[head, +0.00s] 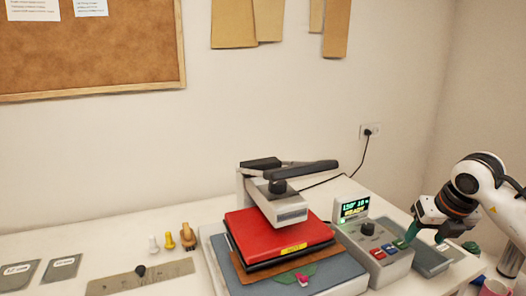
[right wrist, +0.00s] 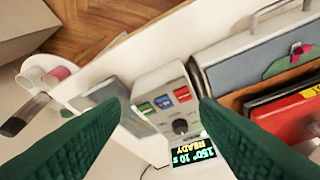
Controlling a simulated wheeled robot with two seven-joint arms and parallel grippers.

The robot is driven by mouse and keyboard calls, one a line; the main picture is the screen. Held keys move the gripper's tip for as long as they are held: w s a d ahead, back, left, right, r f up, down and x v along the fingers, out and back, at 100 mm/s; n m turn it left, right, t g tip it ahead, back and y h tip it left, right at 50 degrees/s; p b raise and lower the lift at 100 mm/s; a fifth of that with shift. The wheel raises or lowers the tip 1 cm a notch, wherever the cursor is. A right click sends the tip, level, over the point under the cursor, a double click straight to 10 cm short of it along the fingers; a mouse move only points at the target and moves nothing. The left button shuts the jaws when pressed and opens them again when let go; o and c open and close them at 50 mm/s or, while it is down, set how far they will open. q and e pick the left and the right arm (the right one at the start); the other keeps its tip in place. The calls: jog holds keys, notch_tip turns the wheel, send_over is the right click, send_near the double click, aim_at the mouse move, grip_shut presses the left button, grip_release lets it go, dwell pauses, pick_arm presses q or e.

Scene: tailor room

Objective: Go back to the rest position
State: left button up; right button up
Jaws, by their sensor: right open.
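My right gripper (head: 425,236) is at the right of the table in the head view, above the right side of the grey control box (head: 372,249). Its two green fingers are spread with nothing between them; they also frame the right wrist view (right wrist: 160,108). The control box has a black knob, green, blue and red buttons, and a lit display (head: 355,208) reading "READY". In the right wrist view the control box (right wrist: 150,82) lies beyond the open fingers. My left gripper is not in view.
A heat press with a red upper plate (head: 277,235) stands left of the control box, over a grey base (head: 347,272). A grey tray (head: 432,262) lies to the right. The wall is behind.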

jog(key=a+f+n+y, duration=0.35)
jog(key=a+y, duration=0.55)
jog(key=a, duration=1.1)
jog(key=s+a+r+m+t+y, duration=0.3)
jog(key=s+a+r+m+y, duration=0.15)
jog(key=a+y, duration=0.45)
jog(key=d+m+t+h, duration=0.85)
jog(key=m+t, duration=0.45)
jog(key=m, duration=0.5)
jog(key=s+d+f+m+g+h, duration=0.2)
jog(key=d+f+m+g+h, duration=0.15)
jog(key=f+m+h, duration=0.35)
jog(key=s+d+f+m+g+h, duration=0.2)
jog(key=s+d+f+m+h, duration=0.15)
jog(key=f, duration=0.55)
jog(key=s+a+f+m+g+y, duration=0.1)
jog(key=s+f+m+g, duration=0.1)
jog(key=s+f+g, duration=0.65)
jog(key=s+f+m+g, duration=0.25)
jog(key=s+f, duration=0.35)
jog(key=s, duration=0.5)
notch_tip(320, 180, down, 28)
jog(key=s+n+g, duration=0.1)
jog(key=s+g, duration=0.1)
jog(key=s, duration=0.1)
jog(key=s+d+f+g, duration=0.1)
jog(key=s+d+f, duration=0.1)
jog(key=s+f, duration=1.2)
jog(key=shift+s+d, duration=0.2)
jog(key=shift+s, duration=0.35)
